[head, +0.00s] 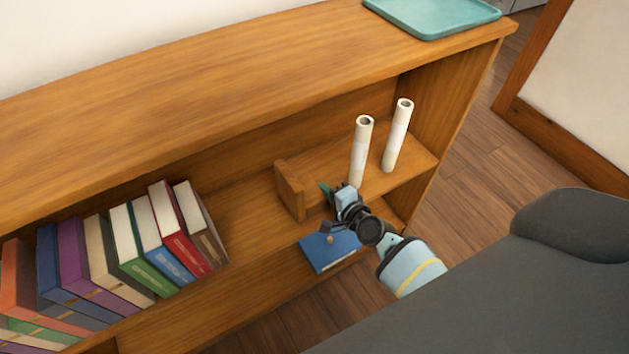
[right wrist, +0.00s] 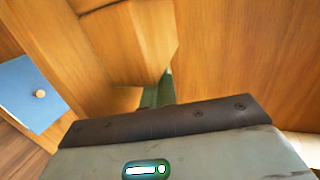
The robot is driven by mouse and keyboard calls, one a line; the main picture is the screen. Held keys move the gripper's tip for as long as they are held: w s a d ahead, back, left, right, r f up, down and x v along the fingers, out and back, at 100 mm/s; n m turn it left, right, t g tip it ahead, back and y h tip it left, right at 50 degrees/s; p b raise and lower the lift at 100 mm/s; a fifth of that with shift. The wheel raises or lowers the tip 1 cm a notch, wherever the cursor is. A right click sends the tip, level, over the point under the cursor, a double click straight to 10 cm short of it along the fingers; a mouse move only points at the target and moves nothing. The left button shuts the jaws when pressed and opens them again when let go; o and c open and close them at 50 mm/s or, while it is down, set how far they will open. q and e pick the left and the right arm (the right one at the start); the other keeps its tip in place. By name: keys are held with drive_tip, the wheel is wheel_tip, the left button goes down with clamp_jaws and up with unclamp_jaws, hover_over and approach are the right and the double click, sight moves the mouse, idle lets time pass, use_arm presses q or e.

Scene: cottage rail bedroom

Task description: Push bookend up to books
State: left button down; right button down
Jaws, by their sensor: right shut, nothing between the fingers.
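The bookend (head: 289,190) is an upright wooden block on the shelf of the wooden bookcase. The row of books (head: 150,240) stands to its left, and a bare stretch of shelf lies between them. My right gripper (head: 326,190) is shut and empty, just right of the bookend; a small gap seems to show in the head view. In the right wrist view the bookend (right wrist: 140,45) is ahead of the greenish fingertips (right wrist: 158,92). I cannot tell there whether they touch it. My left gripper is not in view.
Two white tubes (head: 361,150) stand on the shelf behind my right gripper, to its right. A blue box (head: 330,252) with a knob is below the shelf. A teal tray (head: 432,14) lies on the bookcase top.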

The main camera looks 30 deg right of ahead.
sight(303, 211)
drive_tip(key=shift+s+a+p, duration=0.15)
drive_tip(key=shift+a+p, duration=0.2)
drive_tip(key=shift+a, duration=1.05)
drive_tip(key=shift+s+a+p, duration=0.1)
drive_tip(key=shift+a+p, duration=0.25)
drive_tip(key=shift+a, duration=1)
drive_tip(key=shift+s+a, duration=0.1)
drive_tip(key=shift+a, duration=1.5)
drive_tip(key=shift+s+a+p, duration=0.15)
drive_tip(key=shift+a+p, duration=0.1)
drive_tip(key=shift+a, duration=1.25)
drive_tip(key=shift+s+a+p, duration=0.1)
drive_tip(key=shift+a+p, duration=0.1)
drive_tip(key=shift+a, duration=1.3)
drive_tip(key=shift+s+a, duration=0.15)
drive_tip(key=shift+a, duration=1.65)
drive_tip(key=shift+w+d, duration=0.2)
drive_tip(key=shift+d, duration=1.85)
